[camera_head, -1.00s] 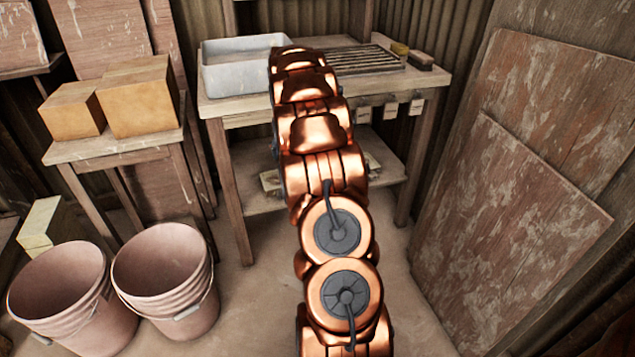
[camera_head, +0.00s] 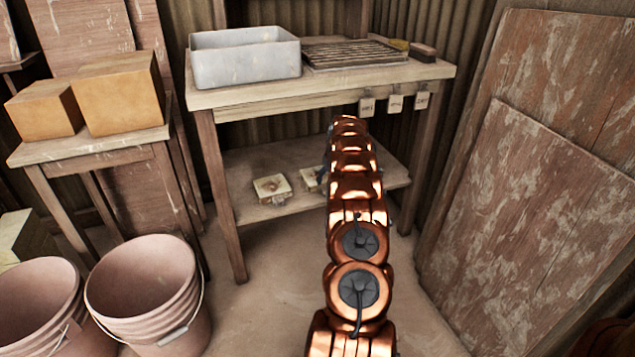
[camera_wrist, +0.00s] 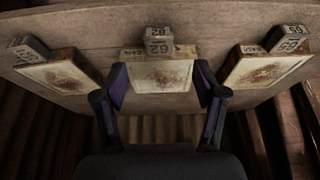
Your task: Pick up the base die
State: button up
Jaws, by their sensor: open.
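Three flat square dies with pale, brown-stained faces lie on a wooden shelf in the wrist view: a left die (camera_wrist: 62,76), a middle die (camera_wrist: 158,76) and a right die (camera_wrist: 262,72). Each has a small labelled block at its far edge. The print is too small to tell surely which is the base die. My gripper (camera_wrist: 160,78) is open and empty, its fingers to either side of the middle die in the picture; contact cannot be told. In the head view, one die (camera_head: 270,188) shows on the lower shelf and another (camera_head: 311,179) is partly behind my arm.
The workbench (camera_head: 330,87) stands above the lower shelf (camera_head: 285,160), with a grey basin (camera_head: 245,65) and a ridged rack (camera_head: 355,54) on top. Small tags hang from its front edge. Buckets (camera_head: 145,290) stand at front left. Boards (camera_head: 525,210) lean at right.

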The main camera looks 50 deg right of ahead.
jog(key=shift+b+x, duration=0.35)
jog(key=shift+x, duration=0.75)
jog(key=shift+b+x, duration=1)
jog(key=shift+x, duration=0.7)
jog(key=shift+w+d+f, duration=0.1)
jog(key=shift+d+f, duration=0.05)
jog(key=shift+f, duration=0.2)
jog(key=shift+w+f+b, duration=0.1)
jog(key=shift+f+b, duration=0.4)
jog(key=shift+d, duration=0.1)
grip_shut()
